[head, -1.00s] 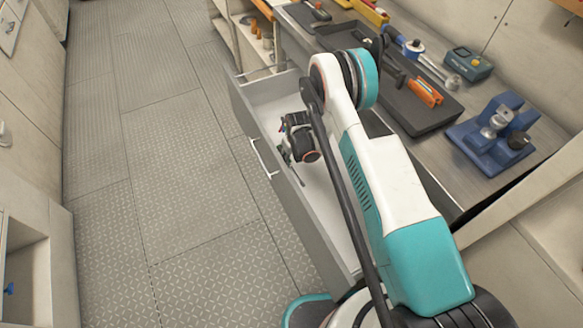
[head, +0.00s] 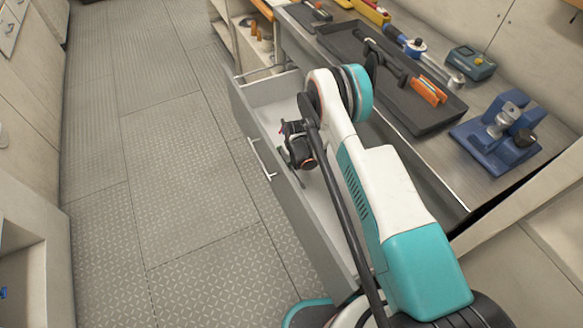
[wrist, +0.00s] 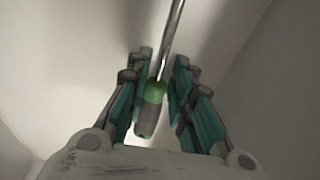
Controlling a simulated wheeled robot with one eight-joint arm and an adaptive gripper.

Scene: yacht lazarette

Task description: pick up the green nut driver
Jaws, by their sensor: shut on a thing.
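The green nut driver (wrist: 153,92) has a green and grey handle and a long metal shaft running up out of the wrist view. My gripper (wrist: 161,62) is shut on its handle, with green-padded fingers on both sides. In the head view my gripper (head: 291,158) is low inside the open drawer (head: 306,222), and a thin dark shaft shows beside it. My arm hides part of the drawer. I cannot tell whether the driver touches the drawer floor.
The drawer's walls stand close around my gripper. On the bench above are a dark tray (head: 428,122) with orange-handled pliers (head: 430,90), a blue vise (head: 497,135), a teal box (head: 470,62) and a ratchet (head: 416,46). The metal floor at left (head: 160,180) is clear.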

